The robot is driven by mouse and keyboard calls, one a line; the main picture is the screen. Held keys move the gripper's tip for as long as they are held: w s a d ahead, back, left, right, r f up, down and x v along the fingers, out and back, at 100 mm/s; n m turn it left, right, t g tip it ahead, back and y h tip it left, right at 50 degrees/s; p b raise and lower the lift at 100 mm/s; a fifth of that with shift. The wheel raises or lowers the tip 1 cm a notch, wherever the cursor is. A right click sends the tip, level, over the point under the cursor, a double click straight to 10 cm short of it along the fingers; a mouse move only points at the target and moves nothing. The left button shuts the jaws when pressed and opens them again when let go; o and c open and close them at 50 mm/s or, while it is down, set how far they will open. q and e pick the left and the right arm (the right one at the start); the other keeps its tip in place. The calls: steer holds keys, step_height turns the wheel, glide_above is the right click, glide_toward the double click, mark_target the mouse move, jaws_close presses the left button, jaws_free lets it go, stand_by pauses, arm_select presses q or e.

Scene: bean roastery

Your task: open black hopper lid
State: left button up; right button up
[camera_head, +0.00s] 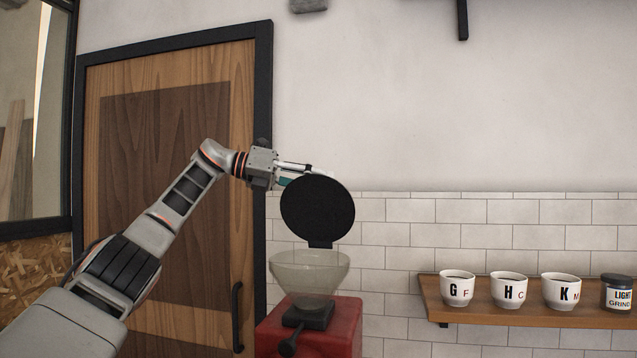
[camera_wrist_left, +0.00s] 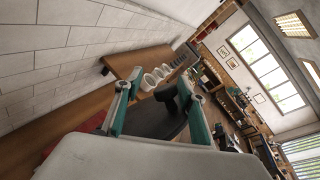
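The black hopper lid (camera_head: 318,208) is a round disc standing upright, raised on its hinge tab above the clear hopper bowl (camera_head: 310,272) of a red grinder (camera_head: 335,335). The bowl's mouth is uncovered. My left gripper (camera_head: 298,177) is at the lid's upper left edge, partly hidden behind it. In the left wrist view, the teal fingers (camera_wrist_left: 160,112) are spread apart, with the dark lid (camera_wrist_left: 155,122) showing between and beyond them. Whether a finger touches the lid cannot be told. My right gripper is in neither view.
A wooden shelf (camera_head: 520,311) at the right holds white lettered cups (camera_head: 508,290) and a dark-lidded jar (camera_head: 616,292). A wooden door (camera_head: 165,110) with a black frame is behind my left arm. The wall space above the shelf is clear.

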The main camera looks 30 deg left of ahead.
arm_select(q)
steer(key=v, duration=1.2)
steer(key=shift+s+a, duration=0.1)
stand_by(0.4)
